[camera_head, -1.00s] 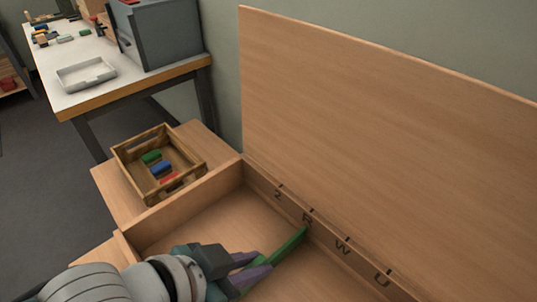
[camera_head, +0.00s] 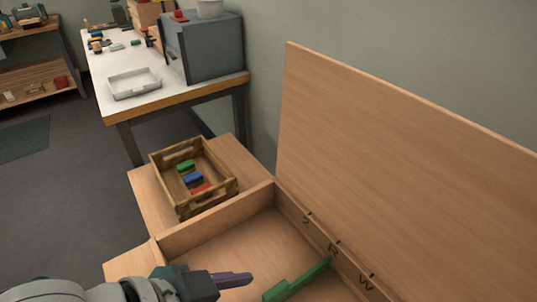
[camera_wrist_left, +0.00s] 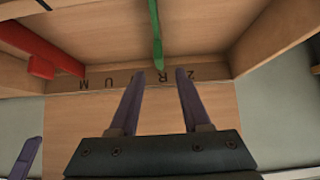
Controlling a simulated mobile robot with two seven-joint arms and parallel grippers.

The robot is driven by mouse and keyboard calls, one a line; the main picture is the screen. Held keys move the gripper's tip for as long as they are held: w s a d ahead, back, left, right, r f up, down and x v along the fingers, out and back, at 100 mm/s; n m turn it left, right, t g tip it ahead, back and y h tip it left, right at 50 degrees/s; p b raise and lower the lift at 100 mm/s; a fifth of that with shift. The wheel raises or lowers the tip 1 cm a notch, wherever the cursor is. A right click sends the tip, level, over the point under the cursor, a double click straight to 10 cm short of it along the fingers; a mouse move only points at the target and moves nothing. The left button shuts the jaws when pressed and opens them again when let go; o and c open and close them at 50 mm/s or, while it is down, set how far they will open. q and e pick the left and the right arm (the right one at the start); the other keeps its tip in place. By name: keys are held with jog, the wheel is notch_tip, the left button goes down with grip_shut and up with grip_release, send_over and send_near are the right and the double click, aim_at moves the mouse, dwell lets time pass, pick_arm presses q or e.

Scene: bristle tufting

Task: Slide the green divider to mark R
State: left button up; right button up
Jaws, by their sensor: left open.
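The green divider (camera_head: 297,281) stands in the wooden drawer, its far end at the lettered wall just below the letter R (camera_head: 334,249). In the left wrist view the green divider (camera_wrist_left: 155,30) ends very close to the upside-down R (camera_wrist_left: 163,77). My left gripper (camera_head: 252,279) is to the left of the divider in the head view, apart from it and empty. In the left wrist view its two purple fingers (camera_wrist_left: 158,95) are spread with nothing between them. A purple finger-like piece at that view's lower left edge may be my right gripper (camera_wrist_left: 24,160).
A red divider (camera_wrist_left: 40,50) is at the left in the wrist view. A wooden crate (camera_head: 228,190) with coloured blocks sits beside the drawer. A tall wooden panel (camera_head: 400,140) rises behind the lettered wall. A white table (camera_head: 115,65) stands farther back.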

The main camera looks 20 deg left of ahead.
pick_arm(q)
jog(key=v, duration=0.3)
jog(key=shift+s+a+r, duration=0.1)
jog(key=shift+s+r, duration=0.05)
jog(key=shift+r, duration=0.05)
